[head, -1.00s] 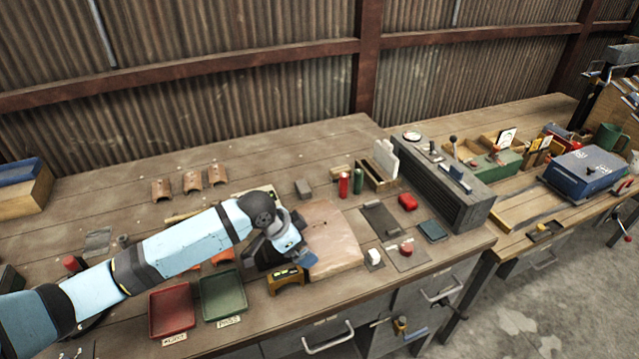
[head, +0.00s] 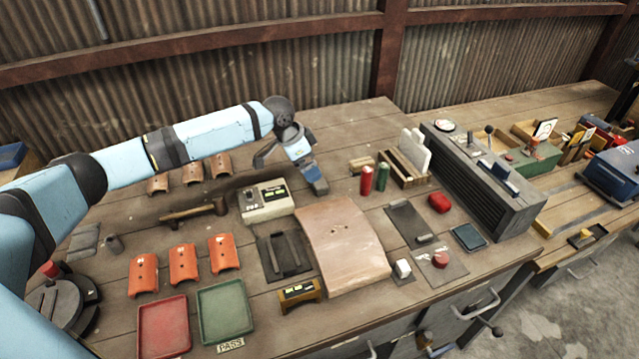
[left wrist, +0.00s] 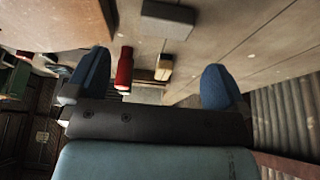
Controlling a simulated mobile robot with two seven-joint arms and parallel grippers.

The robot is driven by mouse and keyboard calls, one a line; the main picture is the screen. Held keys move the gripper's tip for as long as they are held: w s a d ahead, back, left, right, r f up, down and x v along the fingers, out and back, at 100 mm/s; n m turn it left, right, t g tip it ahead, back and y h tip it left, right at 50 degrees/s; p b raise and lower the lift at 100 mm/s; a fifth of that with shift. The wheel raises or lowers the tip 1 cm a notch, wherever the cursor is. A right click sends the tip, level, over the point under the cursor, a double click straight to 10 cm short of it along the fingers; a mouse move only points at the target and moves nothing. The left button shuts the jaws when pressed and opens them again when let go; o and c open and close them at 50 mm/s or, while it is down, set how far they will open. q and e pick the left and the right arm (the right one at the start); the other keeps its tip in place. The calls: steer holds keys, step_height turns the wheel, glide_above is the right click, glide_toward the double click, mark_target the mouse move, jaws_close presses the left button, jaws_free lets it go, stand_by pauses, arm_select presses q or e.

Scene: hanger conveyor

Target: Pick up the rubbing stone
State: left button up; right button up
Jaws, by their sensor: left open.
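The rubbing stone appears to be the plain grey block (left wrist: 168,20), which shows at the top of the left wrist view on the wooden bench. The gripper is over the bench behind the curved tan plate (head: 342,240). In the left wrist view the two blue fingertips of this gripper (left wrist: 155,84) stand wide apart with nothing held between them. The block is apart from both fingertips in that view. My right gripper is not in view.
Red (head: 367,180) and green (head: 382,176) cylinders stand right of my left gripper, before a wooden rack (head: 405,172). A beige box with a display (head: 266,204) lies to the left. The corrugated wall (head: 250,60) rises behind. Bare bench lies behind the gripper.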

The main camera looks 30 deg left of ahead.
mark_target(319, 184)
arm_select(q)
steer(key=x, duration=0.8)
steer(key=shift+w+a+f+p, duration=0.1)
steer(key=shift+w+a+p, duration=0.1)
steer(key=shift+w+p, duration=0.15)
steer(key=c, duration=1)
